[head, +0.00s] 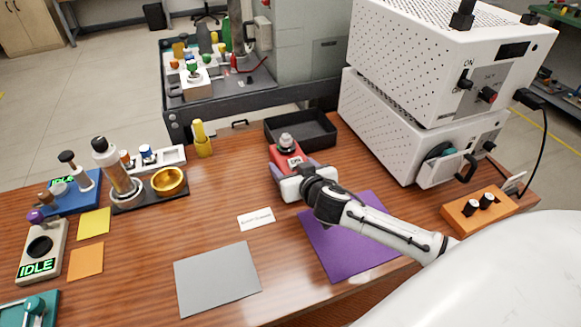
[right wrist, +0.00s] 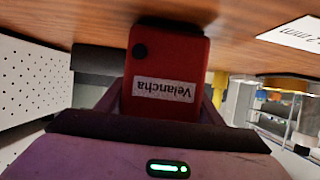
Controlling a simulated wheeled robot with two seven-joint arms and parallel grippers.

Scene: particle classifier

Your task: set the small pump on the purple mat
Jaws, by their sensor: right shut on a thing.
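The small pump (head: 288,158) is a red box with a grey and dark knob on top, upright in front of the black tray. In the right wrist view the pump (right wrist: 166,62) shows a label reading "Velancha", upside down. My right gripper (head: 285,170) is shut on the pump, with its fingers on either side of it. I cannot tell whether the pump touches the table. The purple mat (head: 340,254) lies flat to the lower right of the pump, partly hidden under my right arm. My left gripper is not in view.
A black tray (head: 333,131) stands behind the pump, with white instruments (head: 400,130) to the right. An orange box (head: 476,208) sits right of the mat. A paper label (head: 256,219) and a grey mat (head: 216,279) lie to the left. The purple mat's visible part is bare.

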